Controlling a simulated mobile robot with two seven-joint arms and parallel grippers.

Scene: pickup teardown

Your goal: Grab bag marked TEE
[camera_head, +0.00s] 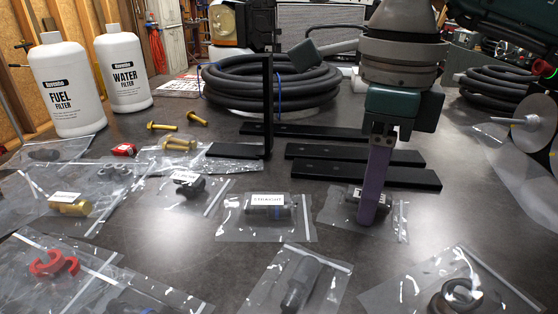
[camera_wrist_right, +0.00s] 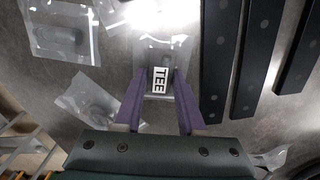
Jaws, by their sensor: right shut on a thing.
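The clear bag marked TEE (camera_head: 343,212) lies on the dark table, right of centre in the head view. In the right wrist view the TEE bag (camera_wrist_right: 165,50) shows its white label, with black letters, between my fingers. My right gripper (camera_head: 375,212) reaches down onto the bag with its purple fingers. In the wrist view my right gripper (camera_wrist_right: 162,82) is shut on the bag, one finger on each side of the label. The fingers hide part of the bag in the head view. My left gripper is not in view.
A bag marked STRAIGHT (camera_head: 268,227) lies just left. Black flat bars (camera_head: 362,175) lie behind. More bags, one with a red part (camera_head: 54,264), cover the left and front. White filter bottles (camera_head: 68,88) and a coiled hose (camera_head: 270,85) stand farther back.

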